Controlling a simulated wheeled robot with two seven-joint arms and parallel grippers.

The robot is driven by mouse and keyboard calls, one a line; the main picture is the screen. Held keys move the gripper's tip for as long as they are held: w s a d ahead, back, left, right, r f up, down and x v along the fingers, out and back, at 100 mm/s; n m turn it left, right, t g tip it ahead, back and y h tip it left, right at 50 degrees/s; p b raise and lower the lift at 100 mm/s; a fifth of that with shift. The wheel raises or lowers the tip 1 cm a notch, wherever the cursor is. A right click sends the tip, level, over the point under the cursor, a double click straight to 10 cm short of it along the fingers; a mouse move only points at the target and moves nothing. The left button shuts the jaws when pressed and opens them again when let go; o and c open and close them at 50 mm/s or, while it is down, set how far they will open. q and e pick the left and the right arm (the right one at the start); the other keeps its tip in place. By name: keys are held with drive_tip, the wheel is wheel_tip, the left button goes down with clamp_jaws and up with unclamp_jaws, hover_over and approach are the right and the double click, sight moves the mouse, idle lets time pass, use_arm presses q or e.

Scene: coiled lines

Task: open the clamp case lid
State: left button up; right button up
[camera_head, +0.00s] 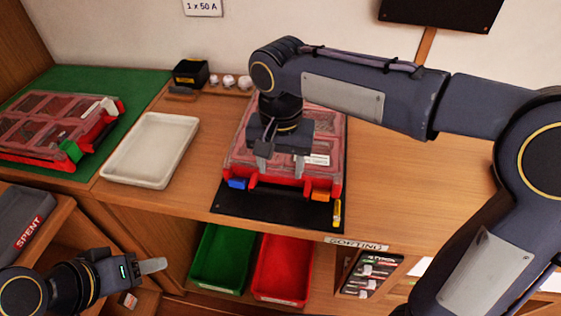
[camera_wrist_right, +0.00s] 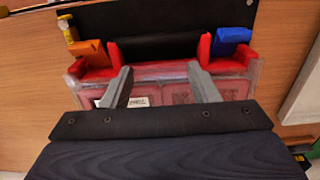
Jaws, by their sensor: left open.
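A case (camera_head: 300,179) with a red base and clear pinkish lid lies on a black mat at the middle of the bench, its lid down. Its front edge has a blue latch (camera_head: 237,183) and an orange latch (camera_head: 320,195). In the right wrist view the blue latch (camera_wrist_right: 230,38) and orange latch (camera_wrist_right: 91,52) sit either side of the red front edge. My right gripper (camera_head: 279,166) is over the front of this lid; in the wrist view its fingers (camera_wrist_right: 161,82) are apart with nothing held. Contact is unclear. My left gripper (camera_head: 152,266) is low at left, empty.
A similar case (camera_head: 60,122) with a green latch lies on the green mat (camera_head: 140,85). A white tray (camera_head: 152,180) stands between the cases. Green (camera_head: 222,285) and red (camera_head: 283,295) bins are below. A grey SPENT tray (camera_head: 20,232) is at left.

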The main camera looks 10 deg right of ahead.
drive_tip(key=c, duration=0.6)
use_arm(q)
wheel_tip(320, 180, up, 22)
drive_tip(key=p, duration=2.2)
drive_tip(key=shift+s, duration=0.2)
use_arm(e)
drive_tip(key=shift+w+d+r+g+y, duration=0.15)
drive_tip(key=shift+w+d+r+g, duration=0.3)
drive_tip(key=shift+w+r, duration=1.85)
drive_tip(key=shift+w+d+r+g+y, duration=0.1)
drive_tip(key=shift+w+d+r+g, duration=0.35)
drive_tip(key=shift+r, duration=3.75)
drive_tip(key=shift+w+d+r+g+y, duration=0.15)
drive_tip(key=shift+w+d+r+g, duration=0.25)
drive_tip(key=shift+w+r, duration=1.9)
use_arm(q)
drive_tip(key=shift+c, duration=0.4)
use_arm(e)
drive_tip(key=shift+s+d+r, duration=0.1)
drive_tip(key=shift+s+r, duration=0.85)
